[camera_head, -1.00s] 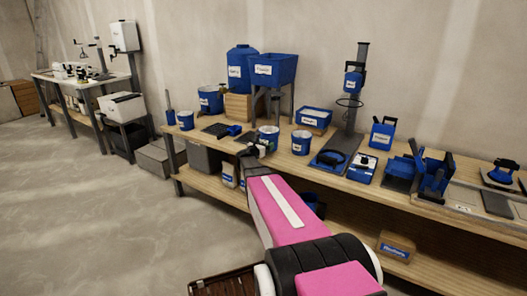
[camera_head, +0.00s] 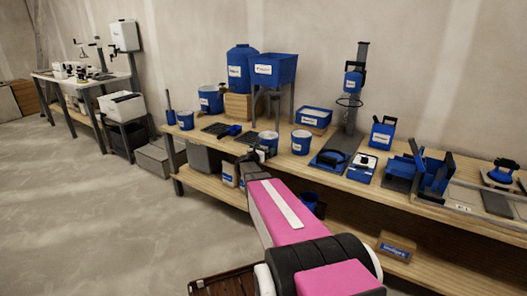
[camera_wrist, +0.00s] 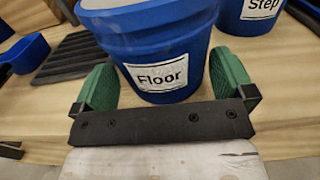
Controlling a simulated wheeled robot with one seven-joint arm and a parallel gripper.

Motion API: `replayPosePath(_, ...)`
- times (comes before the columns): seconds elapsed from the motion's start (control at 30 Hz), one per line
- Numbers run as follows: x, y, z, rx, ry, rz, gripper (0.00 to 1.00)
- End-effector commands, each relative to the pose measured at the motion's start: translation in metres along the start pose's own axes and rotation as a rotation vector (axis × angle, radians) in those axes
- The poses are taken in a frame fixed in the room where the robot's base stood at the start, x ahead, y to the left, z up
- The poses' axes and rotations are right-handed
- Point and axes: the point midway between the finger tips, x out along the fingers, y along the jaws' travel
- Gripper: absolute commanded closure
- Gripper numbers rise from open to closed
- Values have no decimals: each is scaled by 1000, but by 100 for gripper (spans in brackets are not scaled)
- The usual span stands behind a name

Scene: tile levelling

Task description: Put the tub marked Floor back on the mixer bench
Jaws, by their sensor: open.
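The blue tub marked Floor (camera_wrist: 165,45) stands upright on the wooden bench, its label facing my wrist camera. In the head view the same tub (camera_head: 268,138) is partly hidden behind my gripper (camera_head: 258,153). In the wrist view my gripper (camera_wrist: 166,92) is open, with one green finger pad on each side of the tub.
A blue tub marked Step (camera_wrist: 262,8) stands close on the right; it also shows in the head view (camera_head: 301,143). A dark ribbed tray (camera_wrist: 75,52) and a blue scoop (camera_wrist: 25,52) lie to the left. A blue stand-mounted hopper (camera_head: 274,70) rises behind.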

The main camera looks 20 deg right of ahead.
Motion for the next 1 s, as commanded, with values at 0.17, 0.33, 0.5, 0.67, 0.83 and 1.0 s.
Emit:
replayPosePath(0.17,-21,-1,1,0,1,3,0)
replayPosePath(0.33,-55,-2,1,-1,1,3,0)
replayPosePath(0.5,-88,-1,1,-1,0,3,0)
replayPosePath(0.67,-109,-1,1,0,1,2,0)
replayPosePath(0.83,-119,0,1,-5,0,5,0)
replayPosePath(1.0,-127,12,5,-123,-6,109,0)
